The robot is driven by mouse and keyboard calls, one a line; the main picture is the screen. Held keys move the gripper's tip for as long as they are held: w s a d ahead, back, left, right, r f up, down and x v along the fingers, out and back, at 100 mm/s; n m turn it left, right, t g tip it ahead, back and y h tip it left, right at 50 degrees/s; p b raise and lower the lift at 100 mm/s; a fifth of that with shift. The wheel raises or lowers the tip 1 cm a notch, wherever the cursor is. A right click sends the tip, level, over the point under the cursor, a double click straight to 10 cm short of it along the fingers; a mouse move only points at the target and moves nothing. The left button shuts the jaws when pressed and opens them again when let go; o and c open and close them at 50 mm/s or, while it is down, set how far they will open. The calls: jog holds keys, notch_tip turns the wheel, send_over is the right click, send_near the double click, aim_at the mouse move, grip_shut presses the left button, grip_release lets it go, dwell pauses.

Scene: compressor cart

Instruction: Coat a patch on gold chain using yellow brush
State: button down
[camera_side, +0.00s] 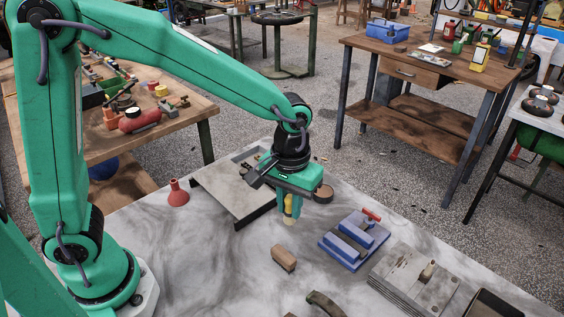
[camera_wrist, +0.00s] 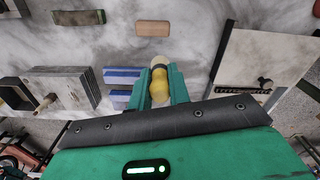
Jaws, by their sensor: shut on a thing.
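My gripper (camera_side: 291,210) is shut on the yellow brush (camera_side: 289,204) and holds it pointing down over the marble table, beside a pale board (camera_side: 232,190). In the wrist view the yellow brush (camera_wrist: 159,92) sits between the two green fingers, its pale round end towards the table. The board (camera_wrist: 265,58) is to the right of the fingers there, with a dark chain-like strip (camera_wrist: 243,90) along it. I cannot tell whether this strip is the gold chain; no clearly gold chain shows. In the side view my gripper hides part of the board.
A wooden block (camera_side: 284,258) and a blue vise-like fixture (camera_side: 354,239) are near my gripper. A stack of grey plates (camera_side: 408,286) stands right, a red funnel (camera_side: 177,194) left, and a dark curved piece (camera_side: 325,304) in front. Bare marble (camera_side: 215,250) lies front left.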

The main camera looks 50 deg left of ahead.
jog(key=w+a+f, duration=0.1)
jog(key=w+a, duration=0.2)
jog(key=w, duration=0.7)
jog(key=w+a+f, duration=0.1)
jog(key=w+a, duration=0.3)
jog(key=w, duration=0.6)
jog(key=shift+f, duration=0.1)
jog(key=shift+f, duration=2.85)
jog(key=shift+s+f, duration=0.1)
jog(key=shift+f, duration=0.55)
jog(key=shift+r, duration=0.15)
notch_tip(320, 180, up, 7)
dwell(1.3)
dwell(0.5)
